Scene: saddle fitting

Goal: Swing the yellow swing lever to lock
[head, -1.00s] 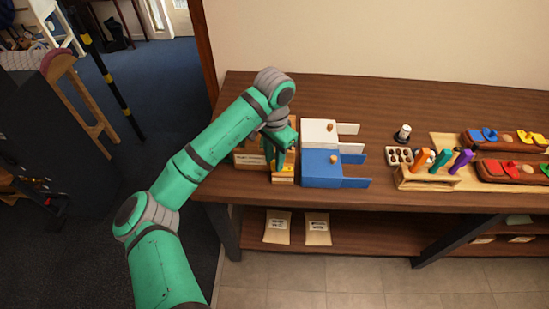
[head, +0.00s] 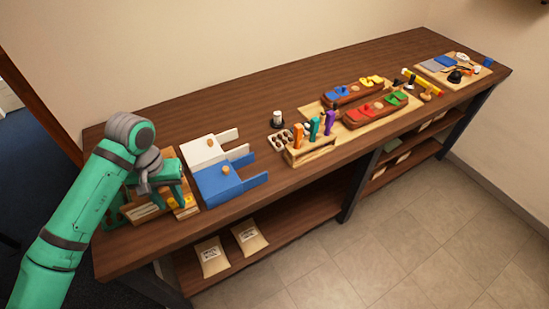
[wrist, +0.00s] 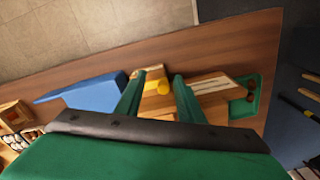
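The yellow swing lever shows as a short yellow bar with a rounded end (wrist: 157,85) in the wrist view, at a wooden fixture. My gripper (wrist: 158,76) is open, with one green finger on each side of the yellow piece. A gap seems to show between the piece and the fingers. In the head view my gripper (head: 172,186) is low over the wooden fixture (head: 147,211) at the bench's left end. A little yellow (head: 187,202) shows beside it there. My arm and gripper hide most of the fixture.
White (head: 205,150) and blue (head: 219,184) blocks with wooden knobs stand just right of the fixture. Farther right are a rack of coloured handles (head: 310,150) and boards with coloured pieces (head: 375,113). The bench's front edge (head: 290,188) is close by.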

